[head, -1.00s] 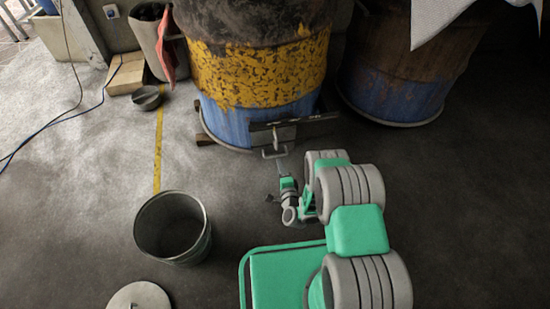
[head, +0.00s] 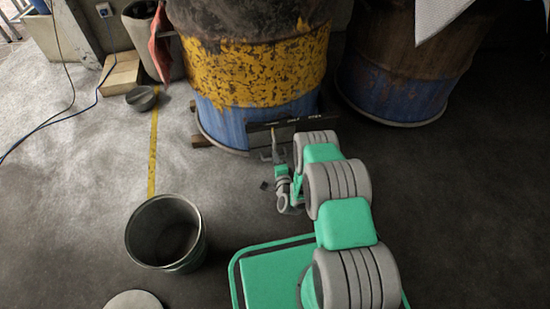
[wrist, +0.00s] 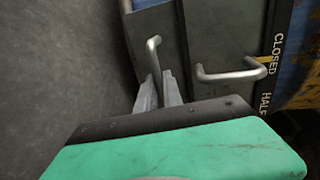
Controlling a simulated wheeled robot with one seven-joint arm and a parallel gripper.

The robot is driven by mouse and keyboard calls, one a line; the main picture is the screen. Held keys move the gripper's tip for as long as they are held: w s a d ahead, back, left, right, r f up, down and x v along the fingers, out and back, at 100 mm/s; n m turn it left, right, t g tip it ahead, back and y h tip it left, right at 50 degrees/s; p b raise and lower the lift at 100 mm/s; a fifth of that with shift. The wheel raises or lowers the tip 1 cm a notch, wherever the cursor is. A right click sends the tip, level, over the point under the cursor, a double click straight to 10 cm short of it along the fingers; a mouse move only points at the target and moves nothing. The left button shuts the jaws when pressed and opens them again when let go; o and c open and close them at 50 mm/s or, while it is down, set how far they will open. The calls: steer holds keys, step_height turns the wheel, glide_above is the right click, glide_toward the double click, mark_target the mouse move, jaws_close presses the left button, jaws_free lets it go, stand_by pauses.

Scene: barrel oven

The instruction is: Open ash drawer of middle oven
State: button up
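The middle oven (head: 255,70) is a blue and yellow barrel with a dark label plate (head: 285,124) low on its front. In the wrist view the grey metal front (wrist: 225,35) carries a bent handle (wrist: 230,76) beside the plate, which reads "CLOSED" and "HALF". A second metal handle (wrist: 153,48) stands to its left. My gripper (wrist: 158,78) has its two fingers slightly apart, with the lower end of this left handle seen between them. I cannot tell whether they touch it. In the head view my gripper (head: 277,162) is low before the oven, partly hidden by my arm.
Another barrel oven (head: 400,70) stands at right. An open metal bucket (head: 165,232) and a round lid (head: 134,300) are at lower left. A small bowl (head: 142,98) and a wooden box (head: 120,73) lie at the back left.

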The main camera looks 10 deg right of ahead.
jaws_close()
stand_by(0.8)
